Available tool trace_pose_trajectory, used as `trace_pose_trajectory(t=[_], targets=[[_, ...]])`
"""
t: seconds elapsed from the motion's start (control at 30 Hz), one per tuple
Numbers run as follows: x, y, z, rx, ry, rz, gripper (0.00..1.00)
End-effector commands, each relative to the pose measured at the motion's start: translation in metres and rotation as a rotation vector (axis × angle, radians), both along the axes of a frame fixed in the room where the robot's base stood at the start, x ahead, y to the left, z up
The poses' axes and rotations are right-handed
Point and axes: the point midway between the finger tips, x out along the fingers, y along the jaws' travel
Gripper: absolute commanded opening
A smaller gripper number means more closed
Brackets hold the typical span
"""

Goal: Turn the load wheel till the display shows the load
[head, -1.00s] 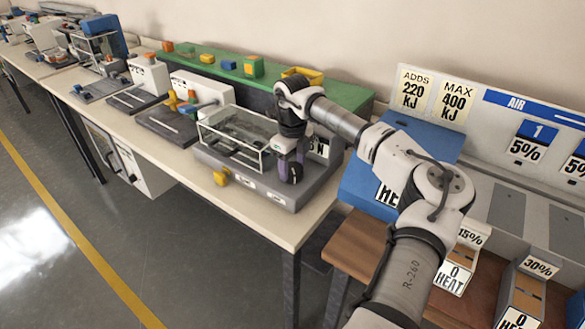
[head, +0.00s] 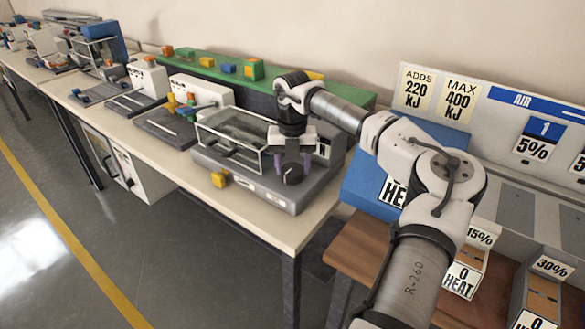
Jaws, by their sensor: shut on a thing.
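The test machine (head: 225,178) is a grey base on the bench, with a clear-walled box (head: 232,135) on its left part. The load wheel (head: 292,177) is a small dark knob on the right part of its top. My gripper (head: 292,170) points down over the wheel, with its purple-sided fingers on either side of it, shut on it.
A green shelf (head: 205,68) with coloured blocks runs behind. A blue box (head: 362,185) and a panel with air and heat labels stand at the right. Other machines line the bench to the left.

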Motion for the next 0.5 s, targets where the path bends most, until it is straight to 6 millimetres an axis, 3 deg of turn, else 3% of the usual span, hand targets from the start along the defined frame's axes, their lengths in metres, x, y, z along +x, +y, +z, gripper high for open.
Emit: trace_pose_trajectory(t=[0.5], targets=[[0.0004,-0.0001,0.0007,0.0,-0.002,-0.177,0.3]])
